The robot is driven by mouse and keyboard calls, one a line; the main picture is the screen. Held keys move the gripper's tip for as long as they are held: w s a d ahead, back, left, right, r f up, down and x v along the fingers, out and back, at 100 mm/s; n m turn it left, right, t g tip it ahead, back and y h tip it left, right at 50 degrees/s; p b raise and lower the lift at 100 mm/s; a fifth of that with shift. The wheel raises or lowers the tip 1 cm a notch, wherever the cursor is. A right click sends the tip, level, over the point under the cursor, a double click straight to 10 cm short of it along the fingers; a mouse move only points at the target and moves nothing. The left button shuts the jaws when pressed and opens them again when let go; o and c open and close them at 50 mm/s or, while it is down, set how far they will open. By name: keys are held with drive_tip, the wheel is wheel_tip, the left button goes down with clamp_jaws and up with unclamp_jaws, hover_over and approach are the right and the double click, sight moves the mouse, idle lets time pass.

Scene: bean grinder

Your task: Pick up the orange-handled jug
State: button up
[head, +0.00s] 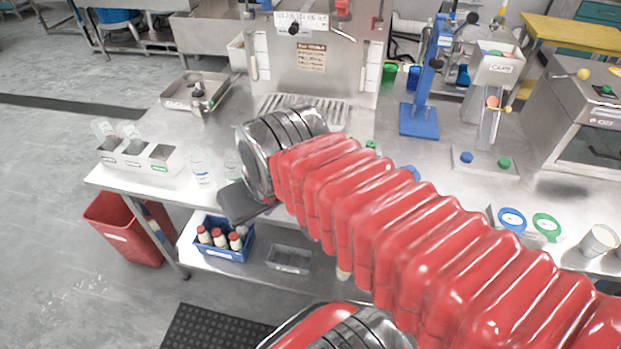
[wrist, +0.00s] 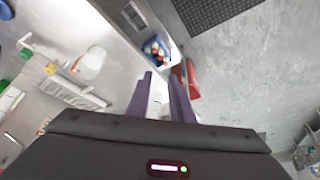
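In the wrist view a clear vessel with an orange-red patch on its side (wrist: 88,62) rests on the steel table, left of my fingers; it looks like the orange-handled jug, but its handle is not clear. I cannot pick it out for sure in the head view, where my red arm covers the middle of the table. My gripper (wrist: 162,75) shows two purple fingers with a gap between them, open, apart from the vessel. In the head view only its dark body (head: 240,204) shows, over the table's front edge.
A white compartment box (head: 140,158) and a clear bottle (head: 201,168) stand at the table's left. A blue crate of bottles (head: 216,244) and a clear container (head: 290,260) sit on the lower shelf. A red bin (head: 122,230) stands on the floor at the left.

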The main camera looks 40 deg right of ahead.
drive_tip(key=d+f+m+t+y, duration=0.1)
drive_tip(key=d+f+m, duration=0.4)
drive_tip(key=m, duration=0.3)
drive_tip(key=d+f+m+t+y, duration=0.1)
drive_tip(key=d+f+m+y, duration=0.1)
drive_tip(key=d+f+m, duration=0.4)
drive_tip(key=d+f+m+t+y, duration=0.1)
drive_tip(key=d+f+m+y, duration=0.1)
drive_tip(key=d+f+m, duration=0.3)
drive_tip(key=shift+w+d+f+m+t, duration=0.1)
drive_tip(key=shift+d+f+m+t, duration=0.1)
drive_tip(key=shift+d+m, duration=1.1)
drive_tip(key=shift+d+f+m+t, duration=0.2)
drive_tip(key=shift+d+m, duration=0.65)
drive_tip(key=shift+m, duration=0.85)
drive_tip(key=d+m+t+h, duration=0.1)
drive_tip(key=d+m, duration=0.2)
drive_tip(key=w+d+r+m+t+h, duration=0.1)
drive_tip(key=d+m+t, duration=0.1)
drive_tip(key=d+m, duration=0.1)
drive_tip(key=w+d+m+t+h, duration=0.1)
drive_tip(key=d+m, duration=0.2)
drive_tip(key=d, duration=0.1)
drive_tip(key=shift+w+r+h, duration=0.1)
drive_tip(key=shift+r+h, duration=0.05)
drive_tip(key=shift+h, duration=0.25)
drive_tip(key=shift+w+d+r+m+t, duration=0.1)
drive_tip(key=shift+d+r+m+t, duration=0.1)
drive_tip(key=shift+m+t, duration=0.1)
drive_tip(key=shift+x, duration=4.35)
